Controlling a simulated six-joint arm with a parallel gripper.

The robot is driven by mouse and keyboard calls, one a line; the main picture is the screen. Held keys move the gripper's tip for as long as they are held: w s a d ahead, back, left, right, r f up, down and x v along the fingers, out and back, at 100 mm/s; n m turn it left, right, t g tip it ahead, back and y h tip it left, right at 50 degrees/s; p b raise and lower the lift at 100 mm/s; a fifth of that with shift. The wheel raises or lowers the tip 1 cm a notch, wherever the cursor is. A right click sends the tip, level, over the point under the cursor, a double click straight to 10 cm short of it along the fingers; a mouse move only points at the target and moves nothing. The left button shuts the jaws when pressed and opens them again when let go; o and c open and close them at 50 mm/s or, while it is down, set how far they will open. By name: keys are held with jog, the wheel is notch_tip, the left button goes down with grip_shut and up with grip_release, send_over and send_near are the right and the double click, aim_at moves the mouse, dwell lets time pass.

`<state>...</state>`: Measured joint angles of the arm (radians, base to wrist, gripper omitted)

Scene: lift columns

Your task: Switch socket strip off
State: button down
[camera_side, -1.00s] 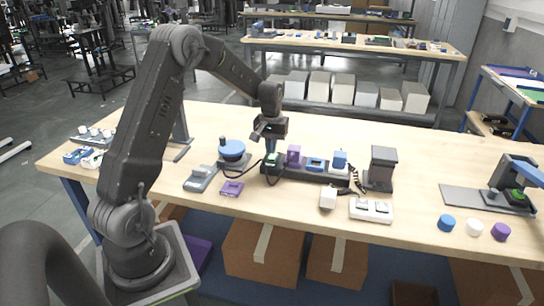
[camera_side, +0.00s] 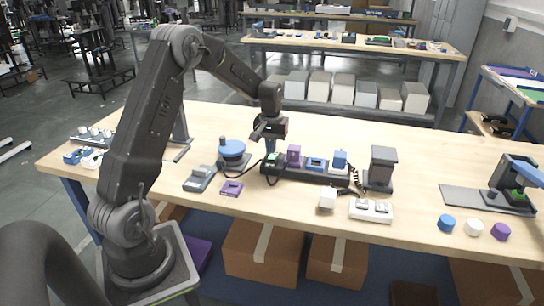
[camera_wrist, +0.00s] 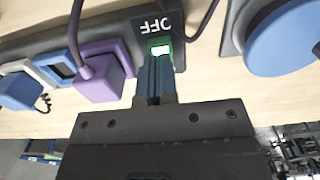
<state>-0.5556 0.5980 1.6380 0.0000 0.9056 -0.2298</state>
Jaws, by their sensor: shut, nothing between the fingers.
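The dark socket strip (camera_side: 330,177) lies on the bench with a purple plug (camera_side: 294,156), a blue socket and a blue plug (camera_side: 340,159) along it. In the wrist view the strip (camera_wrist: 118,31) shows light lettering like OFF beside a switch (camera_wrist: 160,46) with a green frame and a bright lit face. My gripper (camera_side: 270,152) points down at the strip's left end. In the wrist view its shut, empty blue-grey fingers (camera_wrist: 157,62) meet the switch's near edge and cover part of it. I cannot tell whether they press it.
A round blue-topped device (camera_side: 232,149) stands left of the strip, with a grey device (camera_side: 200,178) and purple part (camera_side: 231,188) in front. A dark block (camera_side: 381,167) and white double socket (camera_side: 371,209) are to the right. Cables lie close to the strip.

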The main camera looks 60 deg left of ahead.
aim_at(271, 158)
jog(key=shift+f, duration=1.35)
dwell(0.6)
jog(key=shift+r, duration=3.55)
jog(key=shift+r, duration=0.1)
jog(key=s+d+r+m+t, duration=0.1)
jog(key=s+d+r+m, duration=0.1)
jog(key=s+d+r, duration=0.35)
jog(key=s+d+r+m+t, duration=0.1)
jog(key=s+d+r+m, duration=0.1)
jog(key=d+r, duration=0.6)
jog(key=s+d+f+m+t, duration=0.1)
jog(key=s+d+m+t, duration=0.2)
jog(key=s+d, duration=0.9)
jog(key=s+m, duration=0.2)
jog(key=s, duration=0.1)
jog(key=shift+t, duration=0.3)
